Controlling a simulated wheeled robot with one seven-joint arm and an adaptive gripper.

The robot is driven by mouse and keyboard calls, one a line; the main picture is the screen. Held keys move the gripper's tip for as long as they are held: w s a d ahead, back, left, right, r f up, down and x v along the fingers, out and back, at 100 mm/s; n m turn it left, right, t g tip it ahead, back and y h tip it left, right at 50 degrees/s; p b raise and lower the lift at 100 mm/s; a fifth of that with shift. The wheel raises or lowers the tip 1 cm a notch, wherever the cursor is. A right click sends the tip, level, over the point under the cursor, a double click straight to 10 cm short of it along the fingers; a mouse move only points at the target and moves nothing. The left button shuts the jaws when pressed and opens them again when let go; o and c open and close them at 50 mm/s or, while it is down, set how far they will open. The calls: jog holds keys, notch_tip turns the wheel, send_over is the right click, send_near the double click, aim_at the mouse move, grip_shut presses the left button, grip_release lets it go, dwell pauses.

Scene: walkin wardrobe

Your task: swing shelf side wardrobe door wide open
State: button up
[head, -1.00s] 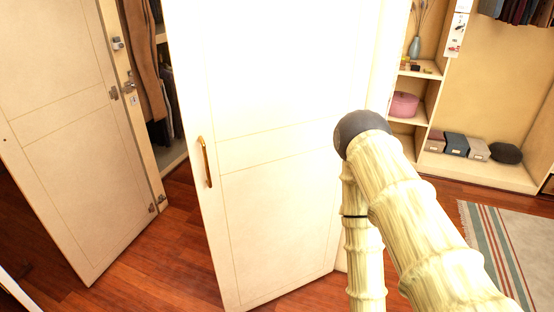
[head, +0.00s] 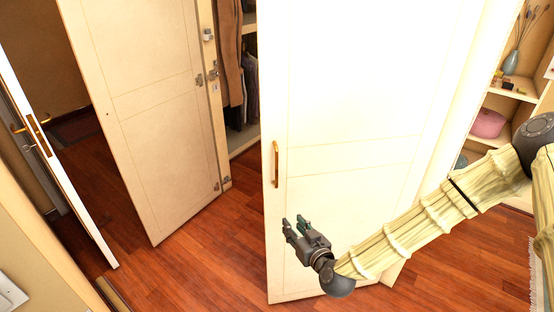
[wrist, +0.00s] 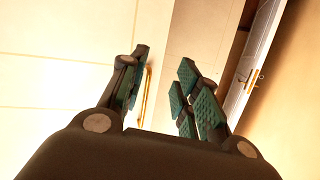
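The white wardrobe door (head: 350,130) on the shelf side stands partly open in the middle of the head view. Its vertical brass handle (head: 276,164) is near its left edge. My gripper (head: 292,222) is open and empty, in front of the door's lower part, below and slightly right of the handle in the picture. In the wrist view, the handle (wrist: 147,95) shows between the spread teal-padded fingers (wrist: 163,65), beside the left finger and beyond it. I see no contact between fingers and handle.
Another white door (head: 145,110) stands open at left, with hanging clothes (head: 235,60) behind in the gap. A further door (head: 60,170) is at far left. Shelves with a pink box (head: 487,123) are at right. The wooden floor (head: 205,265) between the doors is clear.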

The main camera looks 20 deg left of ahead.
aim_at(277, 168)
jog(key=w+a+r+t+y+p, duration=0.1)
jog(key=w+a+r, duration=0.1)
jog(key=r, duration=0.4)
jog(key=w+a+r+t, duration=0.1)
jog(key=w+r+t, duration=0.15)
jog(key=r, duration=0.25)
jog(key=shift+n+g, duration=0.4)
jog(key=shift+g, duration=0.05)
jog(key=p+x, duration=0.3)
jog(key=x, duration=0.6)
jog(key=shift+w+r, duration=0.15)
jog(key=shift+p+x, duration=0.4)
jog(key=shift+x, duration=0.4)
grip_shut()
